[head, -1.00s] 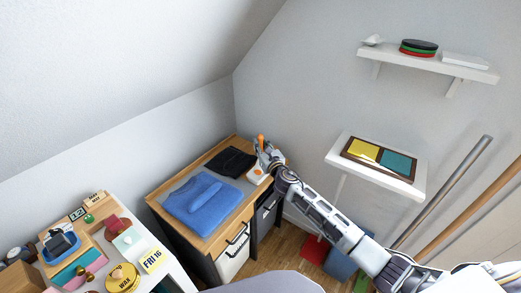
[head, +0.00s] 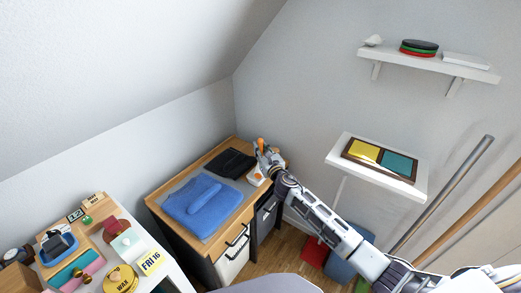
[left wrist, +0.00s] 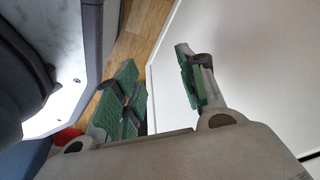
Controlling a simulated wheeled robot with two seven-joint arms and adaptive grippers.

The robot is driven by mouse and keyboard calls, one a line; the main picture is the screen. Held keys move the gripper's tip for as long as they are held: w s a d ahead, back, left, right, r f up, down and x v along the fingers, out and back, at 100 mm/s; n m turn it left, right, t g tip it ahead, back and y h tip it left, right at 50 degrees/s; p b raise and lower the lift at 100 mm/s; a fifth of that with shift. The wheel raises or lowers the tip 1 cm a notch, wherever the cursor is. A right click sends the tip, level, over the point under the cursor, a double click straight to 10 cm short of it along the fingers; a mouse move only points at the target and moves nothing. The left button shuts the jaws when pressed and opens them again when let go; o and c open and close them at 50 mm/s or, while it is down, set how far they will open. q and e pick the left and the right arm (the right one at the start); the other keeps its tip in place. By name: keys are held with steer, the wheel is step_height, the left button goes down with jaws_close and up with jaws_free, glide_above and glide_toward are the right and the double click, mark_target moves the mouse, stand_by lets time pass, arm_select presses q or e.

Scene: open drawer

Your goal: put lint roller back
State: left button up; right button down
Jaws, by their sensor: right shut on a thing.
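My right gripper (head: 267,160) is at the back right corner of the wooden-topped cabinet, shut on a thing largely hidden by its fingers. A small orange piece (head: 260,142) sticks up at the fingers. It may be the lint roller's handle, but it is too small to tell. A small white block with an orange mark (head: 256,177) sits on the cabinet top just below the gripper. My left gripper (left wrist: 156,62) shows in the left wrist view, with its green-padded fingers apart and nothing between them.
The cabinet (head: 217,243) carries a folded blue garment (head: 198,200) and a folded black cloth (head: 230,162). A cluttered white table (head: 165,268) is at lower left. A small white shelf (head: 400,183) and leaning poles (head: 440,195) are at right.

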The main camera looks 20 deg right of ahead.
arm_select(q)
steer(key=shift+s+d+r, duration=0.15)
steer(key=shift+s+d, duration=0.1)
arm_select(e)
steer(key=shift+f, duration=0.2)
steer(key=c, duration=1.8)
jaws_free()
arm_select(q)
steer(key=shift+w+r, duration=0.25)
steer(key=shift+w, duration=0.3)
arm_select(e)
steer(key=o, duration=0.5)
steer(key=shift+c, duration=0.2)
arm_select(q)
steer(key=shift+s+f, duration=0.1)
steer(key=shift+s, duration=0.05)
